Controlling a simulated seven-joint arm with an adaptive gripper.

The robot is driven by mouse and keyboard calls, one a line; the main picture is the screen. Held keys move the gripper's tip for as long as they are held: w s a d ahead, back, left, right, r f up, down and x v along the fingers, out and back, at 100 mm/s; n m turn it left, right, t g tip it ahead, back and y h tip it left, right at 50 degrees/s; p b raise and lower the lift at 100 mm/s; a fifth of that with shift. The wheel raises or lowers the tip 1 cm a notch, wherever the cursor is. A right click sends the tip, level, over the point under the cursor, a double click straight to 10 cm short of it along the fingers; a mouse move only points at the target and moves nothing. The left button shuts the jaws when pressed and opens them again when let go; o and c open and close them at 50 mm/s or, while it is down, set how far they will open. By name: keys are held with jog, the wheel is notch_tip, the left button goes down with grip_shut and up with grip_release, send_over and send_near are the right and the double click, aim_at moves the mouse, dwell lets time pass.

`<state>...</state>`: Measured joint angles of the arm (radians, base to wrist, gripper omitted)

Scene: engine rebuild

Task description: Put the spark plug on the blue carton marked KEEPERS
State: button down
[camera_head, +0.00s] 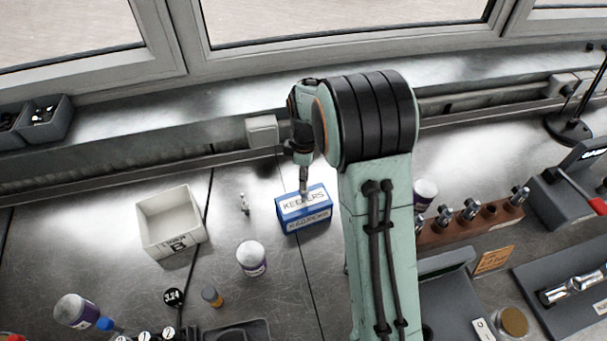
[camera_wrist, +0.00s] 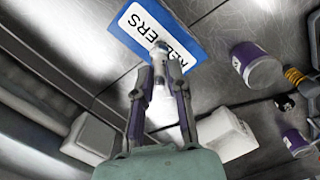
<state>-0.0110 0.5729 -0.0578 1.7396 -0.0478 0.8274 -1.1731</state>
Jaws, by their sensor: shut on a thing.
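The blue carton (camera_head: 306,222) marked KEEPERS stands on the metal bench, with white labels on its top and front. It also shows in the wrist view (camera_wrist: 189,38), just past my fingertips. My gripper (camera_wrist: 159,68) is shut on the spark plug (camera_wrist: 160,52), a slim white and metal piece held between the fingertips. In the head view my gripper (camera_head: 303,182) points down over the carton's top. Whether the plug touches the carton I cannot tell. My arm hides the bench just right of the carton.
A white bin (camera_head: 187,239) and a small metal part (camera_head: 244,204) stand left of the carton. A white purple-labelled tub (camera_head: 251,258) stands in front-left. A brown rack (camera_head: 453,231) with metal pieces is at right. The window ledge runs behind.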

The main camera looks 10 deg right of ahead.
jog(key=c, duration=1.1)
grip_release()
jog(key=shift+f, duration=0.1)
notch_tip(320, 180, up, 12)
jog(key=f, duration=0.1)
jog(key=s+r+m, duration=0.3)
jog(key=s+r, duration=0.1)
jog(key=s, duration=0.2)
jog(key=s+a+f+m, duration=0.1)
jog(key=s+m, duration=0.2)
jog(key=s, duration=0.4)
jog(key=s+f+m, duration=0.1)
jog(key=s+m, duration=0.2)
jog(key=s, duration=0.4)
jog(key=s+a+f+m, duration=0.1)
jog(key=s+m, duration=0.2)
jog(key=s, duration=0.4)
jog(key=shift+s+a+f+y, duration=0.3)
jog(key=shift+f+y, duration=0.1)
